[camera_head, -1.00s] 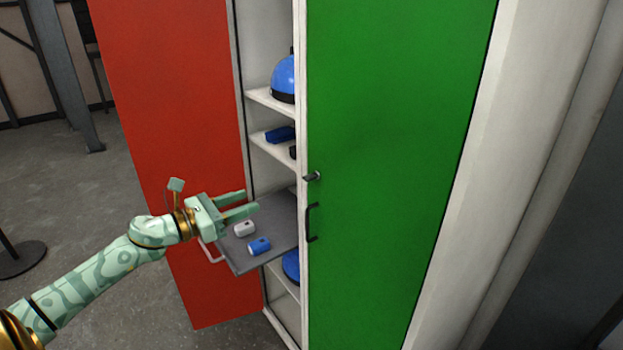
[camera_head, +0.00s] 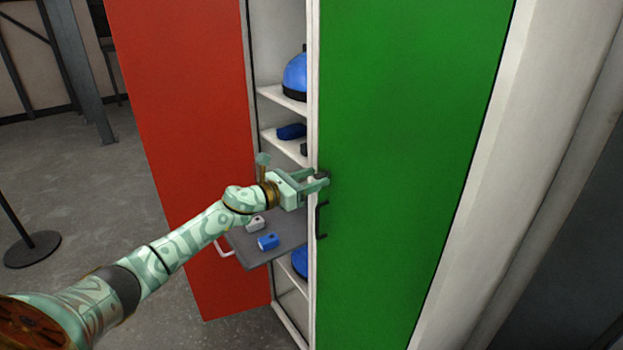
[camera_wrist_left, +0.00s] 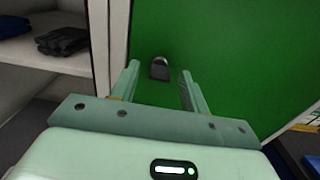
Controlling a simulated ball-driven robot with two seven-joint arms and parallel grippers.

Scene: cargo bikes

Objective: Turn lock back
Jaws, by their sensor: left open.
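The lock (camera_wrist_left: 159,69) is a small dark knob on the green door (camera_head: 410,120), near its left edge and above the black door handle (camera_head: 320,219). In the left wrist view it shows between my two open fingers, a little beyond their tips. My left gripper (camera_head: 320,183) is open at the lock in the head view, its fingers reaching toward the green door and partly hiding the lock. It also shows in the left wrist view (camera_wrist_left: 158,80). I cannot tell whether the fingers touch the lock. My right gripper is not in view.
The red door (camera_head: 190,150) stands open on the left. A grey pulled-out shelf (camera_head: 287,233) holds a white and a blue item (camera_head: 268,242) below my left arm. Shelves inside hold a blue helmet (camera_head: 296,75) and dark gloves (camera_wrist_left: 62,41).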

